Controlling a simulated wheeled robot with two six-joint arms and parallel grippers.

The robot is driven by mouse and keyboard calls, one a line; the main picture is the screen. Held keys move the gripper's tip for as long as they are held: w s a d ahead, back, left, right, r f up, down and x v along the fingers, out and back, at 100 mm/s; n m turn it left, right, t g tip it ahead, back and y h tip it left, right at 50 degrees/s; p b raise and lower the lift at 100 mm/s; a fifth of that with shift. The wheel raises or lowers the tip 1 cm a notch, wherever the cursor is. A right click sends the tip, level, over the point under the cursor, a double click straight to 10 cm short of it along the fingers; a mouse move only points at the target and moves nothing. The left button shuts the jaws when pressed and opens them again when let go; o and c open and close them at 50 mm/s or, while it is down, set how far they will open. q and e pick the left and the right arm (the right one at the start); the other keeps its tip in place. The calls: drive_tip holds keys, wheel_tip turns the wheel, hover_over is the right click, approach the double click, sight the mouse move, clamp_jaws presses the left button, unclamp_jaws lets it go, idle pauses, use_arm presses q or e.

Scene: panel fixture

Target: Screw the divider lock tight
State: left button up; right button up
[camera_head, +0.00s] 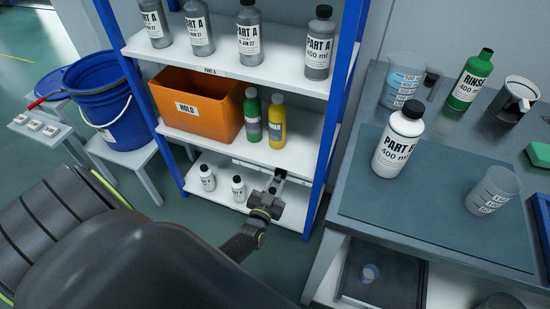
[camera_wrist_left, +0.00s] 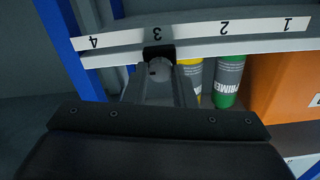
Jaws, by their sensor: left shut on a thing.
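The divider lock (camera_wrist_left: 159,70) is a round grey knob with a black block behind it. In the left wrist view it sits on the numbered rail (camera_wrist_left: 255,29), at the mark 3. My left gripper (camera_wrist_left: 160,82) is shut on the knob, with one finger on each side. In the head view my left gripper (camera_head: 276,182) reaches the rail's right part under the middle shelf, and the black block (camera_head: 280,173) shows just past its fingertips. The fingers hide part of the knob, and how tight it is cannot be told. My right gripper is not in view.
An orange bin (camera_head: 199,105), a green bottle (camera_head: 252,117) and a yellow bottle (camera_head: 277,122) stand on the shelf above. A blue post (camera_head: 327,120) rises close on the right.

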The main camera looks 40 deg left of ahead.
use_arm(q)
drive_tip(key=o, duration=1)
drive_tip(key=shift+s, duration=0.1)
drive_tip(key=shift+s, duration=0.3)
drive_tip(key=shift+p+v, duration=0.65)
drive_tip(key=shift+v, duration=7.7)
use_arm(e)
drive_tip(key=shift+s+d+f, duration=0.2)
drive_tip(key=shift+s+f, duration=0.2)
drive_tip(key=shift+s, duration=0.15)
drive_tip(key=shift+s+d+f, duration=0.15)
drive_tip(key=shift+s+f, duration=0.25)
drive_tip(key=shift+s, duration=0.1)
use_arm(q)
drive_tip(key=shift+d, duration=0.15)
